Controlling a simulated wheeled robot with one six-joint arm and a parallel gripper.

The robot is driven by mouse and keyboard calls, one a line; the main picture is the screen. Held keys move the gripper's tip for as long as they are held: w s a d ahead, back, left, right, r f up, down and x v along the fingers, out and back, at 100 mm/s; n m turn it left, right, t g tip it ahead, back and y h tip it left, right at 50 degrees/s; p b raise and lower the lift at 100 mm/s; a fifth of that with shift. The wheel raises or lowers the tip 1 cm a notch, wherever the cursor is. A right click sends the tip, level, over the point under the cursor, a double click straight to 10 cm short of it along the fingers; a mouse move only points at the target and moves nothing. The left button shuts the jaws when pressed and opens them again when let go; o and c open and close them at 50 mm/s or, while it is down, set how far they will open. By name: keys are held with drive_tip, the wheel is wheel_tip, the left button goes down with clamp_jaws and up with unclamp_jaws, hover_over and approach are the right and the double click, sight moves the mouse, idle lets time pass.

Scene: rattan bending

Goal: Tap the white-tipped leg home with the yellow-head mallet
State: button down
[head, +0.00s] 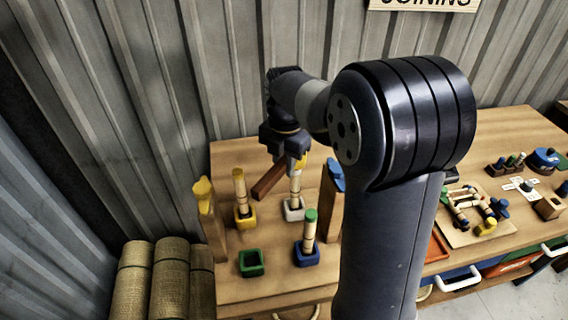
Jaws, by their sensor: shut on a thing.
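My gripper (291,153) is shut over the table, partly hidden by my own arm. A small yellow part (301,160) shows just below it, seemingly the yellow head of the mallet. A dark brown bar (270,178) slants down to the left beside it; I cannot tell whether it is the mallet's handle. Directly below the yellow part, a pale wooden leg (295,187) stands upright in a white socket (293,211). The leg's top is close under the yellow part; I cannot tell whether they touch.
A leg (240,186) stands in a yellow socket (244,219). A green-tipped leg (310,226) leans slightly in a blue socket (306,257). A green socket (251,264) is empty. Upright wooden pieces with yellow (202,187) and blue (336,175) tops flank these.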

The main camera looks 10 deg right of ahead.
wheel_tip(320, 180, up, 3)
drive_tip(key=shift+f+p, duration=0.15)
drive_tip(key=shift+p, duration=0.3)
drive_tip(key=shift+f, duration=0.1)
drive_tip(key=shift+r, duration=2.55)
